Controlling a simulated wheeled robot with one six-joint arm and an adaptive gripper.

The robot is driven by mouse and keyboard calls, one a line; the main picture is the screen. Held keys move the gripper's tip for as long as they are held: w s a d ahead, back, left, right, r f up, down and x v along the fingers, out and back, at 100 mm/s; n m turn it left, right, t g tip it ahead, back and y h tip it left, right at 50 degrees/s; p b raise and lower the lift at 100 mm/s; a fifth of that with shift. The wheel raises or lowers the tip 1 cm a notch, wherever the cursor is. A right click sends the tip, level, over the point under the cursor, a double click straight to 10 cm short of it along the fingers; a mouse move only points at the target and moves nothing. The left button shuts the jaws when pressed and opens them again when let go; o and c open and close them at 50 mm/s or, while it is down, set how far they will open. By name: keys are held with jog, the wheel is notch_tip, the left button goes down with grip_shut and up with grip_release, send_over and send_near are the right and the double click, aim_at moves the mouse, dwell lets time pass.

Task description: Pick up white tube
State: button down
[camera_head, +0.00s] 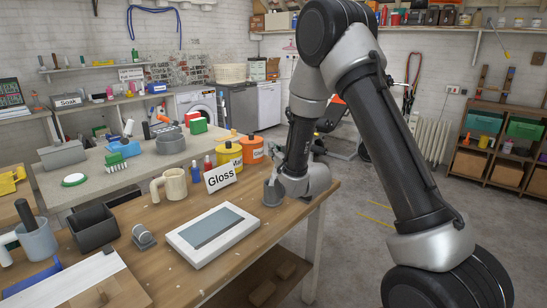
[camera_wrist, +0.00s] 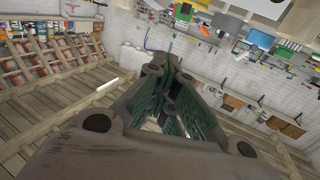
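I cannot pick out the white tube for certain. A small white, tube-like thing (camera_head: 5,257) is cut off by the head view's left edge, beside a grey cup (camera_head: 38,243). Another pale item (camera_head: 128,128) tilts on the grey bench behind. In the wrist view my gripper (camera_wrist: 168,72) points away from the table, toward walls and ceiling planks. No held object can be made out; its finger gap is unclear.
Floor is clear at right.

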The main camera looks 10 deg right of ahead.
jog(key=shift+r, duration=0.3)
jog(key=shift+c, duration=2.2)
grip_release()
jog(key=shift+d, duration=0.1)
